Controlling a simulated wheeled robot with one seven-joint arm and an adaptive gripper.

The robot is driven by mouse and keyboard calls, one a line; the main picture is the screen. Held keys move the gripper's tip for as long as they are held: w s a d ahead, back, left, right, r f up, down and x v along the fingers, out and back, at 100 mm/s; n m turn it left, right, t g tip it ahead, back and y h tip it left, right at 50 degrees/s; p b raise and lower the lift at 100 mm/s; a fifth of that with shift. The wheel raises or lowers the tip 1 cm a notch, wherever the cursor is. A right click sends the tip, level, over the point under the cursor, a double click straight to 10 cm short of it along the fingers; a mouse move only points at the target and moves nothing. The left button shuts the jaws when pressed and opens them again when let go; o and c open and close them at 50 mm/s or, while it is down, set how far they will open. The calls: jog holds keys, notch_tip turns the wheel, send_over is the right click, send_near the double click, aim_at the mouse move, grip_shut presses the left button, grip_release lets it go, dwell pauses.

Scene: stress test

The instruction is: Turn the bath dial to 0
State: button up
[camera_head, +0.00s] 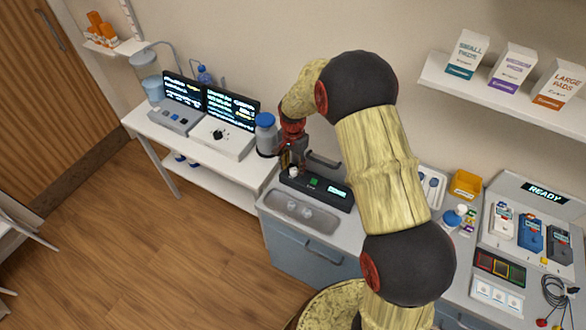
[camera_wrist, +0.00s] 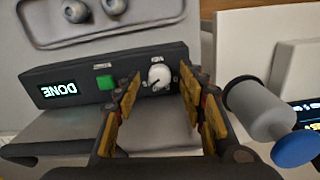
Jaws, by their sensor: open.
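The bath dial is a round white knob (camera_wrist: 159,76) with a dark mark on its face, at one end of a black control panel (camera_wrist: 75,75). In the head view the dial (camera_head: 293,172) shows as a small pale knob just below my gripper (camera_head: 292,158). In the wrist view my gripper (camera_wrist: 158,92) is open, with one yellow-padded finger on each side of the dial. I cannot tell whether either finger touches it. A green button (camera_wrist: 105,82) and a lit display (camera_wrist: 59,90) reading DONE, upside down, share the panel. The dial's scale is too small to read.
A metal basin (camera_head: 285,209) with rounded items lies in front of the panel. A blue-capped grey bottle (camera_head: 266,135) stands close to my gripper; it also shows in the wrist view (camera_wrist: 262,108). Lit screens (camera_head: 232,105) stand left, and a READY station (camera_head: 530,235) right.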

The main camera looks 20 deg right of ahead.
jog(key=shift+f, duration=0.7)
jog(key=c, duration=0.3)
grip_shut()
